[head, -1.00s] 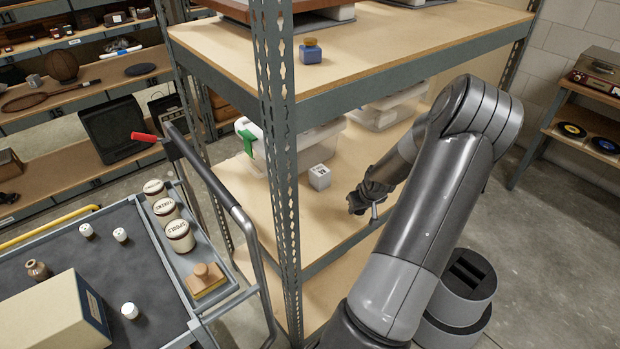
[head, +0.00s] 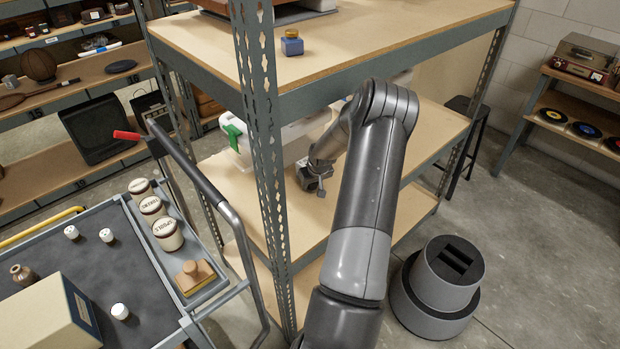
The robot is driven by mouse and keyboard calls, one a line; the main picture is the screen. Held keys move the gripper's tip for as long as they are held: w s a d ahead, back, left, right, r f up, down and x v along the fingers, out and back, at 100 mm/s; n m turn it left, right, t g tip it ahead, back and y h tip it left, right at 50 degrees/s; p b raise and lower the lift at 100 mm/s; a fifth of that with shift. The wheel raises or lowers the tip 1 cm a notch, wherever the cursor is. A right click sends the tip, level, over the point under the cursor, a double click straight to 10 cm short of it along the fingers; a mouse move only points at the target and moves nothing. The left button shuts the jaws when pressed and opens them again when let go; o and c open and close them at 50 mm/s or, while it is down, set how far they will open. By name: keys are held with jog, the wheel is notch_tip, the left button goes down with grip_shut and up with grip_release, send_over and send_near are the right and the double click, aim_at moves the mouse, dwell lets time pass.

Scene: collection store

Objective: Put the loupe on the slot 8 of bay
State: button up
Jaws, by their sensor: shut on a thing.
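My gripper (head: 314,180) is over the middle shelf board (head: 350,208) of the grey metal rack, just right of the front post. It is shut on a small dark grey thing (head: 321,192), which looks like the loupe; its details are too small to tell. The held thing shows below the fingers, close to the board; I cannot tell whether it touches. No slot number is readable, so I cannot tell which place is slot 8.
A blue jar (head: 291,44) stands on the upper board. A cart (head: 140,290) with jars and a stamp is at left. The board right of my arm is bare.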

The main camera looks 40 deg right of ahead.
jog(key=o, duration=1)
jog(key=shift+f, duration=0.15)
jog(key=v, duration=0.6)
jog(key=s+a, duration=0.1)
jog(key=s, duration=0.2)
jog(key=s+a, duration=0.1)
jog(key=s, duration=0.3)
jog(key=s+a, duration=0.1)
jog(key=s, duration=0.3)
jog(key=shift+s+a+f, duration=0.1)
jog(key=shift+a+f, duration=0.2)
